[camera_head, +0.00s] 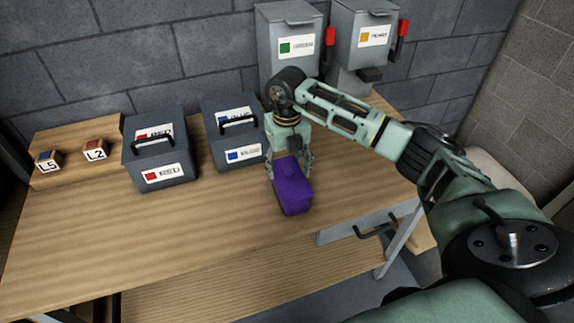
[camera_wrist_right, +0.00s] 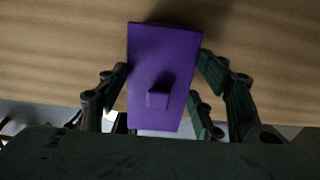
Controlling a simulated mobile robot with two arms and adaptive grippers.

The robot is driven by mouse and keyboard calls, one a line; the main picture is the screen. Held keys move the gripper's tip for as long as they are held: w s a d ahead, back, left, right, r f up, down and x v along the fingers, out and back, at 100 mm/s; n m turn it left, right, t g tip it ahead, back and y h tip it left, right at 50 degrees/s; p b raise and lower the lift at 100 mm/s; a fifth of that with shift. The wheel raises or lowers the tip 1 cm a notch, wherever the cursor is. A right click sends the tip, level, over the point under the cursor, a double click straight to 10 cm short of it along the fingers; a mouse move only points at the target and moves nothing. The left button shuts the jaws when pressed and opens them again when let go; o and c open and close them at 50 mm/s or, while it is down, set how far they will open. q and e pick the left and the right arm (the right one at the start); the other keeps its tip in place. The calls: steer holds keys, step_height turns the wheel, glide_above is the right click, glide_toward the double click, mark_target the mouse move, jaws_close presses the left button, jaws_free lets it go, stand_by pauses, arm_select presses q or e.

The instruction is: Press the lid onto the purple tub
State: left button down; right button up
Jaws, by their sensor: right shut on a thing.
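A purple lid (camera_wrist_right: 165,55) with a small raised knob fills the middle of the right wrist view. My right gripper (camera_head: 289,172) points down from above, with its fingers on both sides of the lid, shut on it. In the head view the purple tub (camera_head: 294,208) stands on the wooden table near its front edge, directly under the gripper. Lid and tub look like one purple block there. I cannot tell whether a gap lies between them. My left gripper is not in view.
Two dark lidded boxes, one labelled red (camera_head: 160,155) and one with blue labels (camera_head: 233,140), stand left of the tub. Small blocks (camera_head: 95,149) sit on a wooden stand. Grey bins with red handles (camera_head: 287,50) stand behind. The table front left (camera_head: 150,235) is clear.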

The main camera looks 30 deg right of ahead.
steer(key=o, duration=1)
steer(key=o, duration=0.5)
steer(key=shift+c, duration=0.2)
steer(key=shift+r, duration=0.15)
steer(key=shift+r+p, duration=2.3)
steer(key=shift+r, duration=1.1)
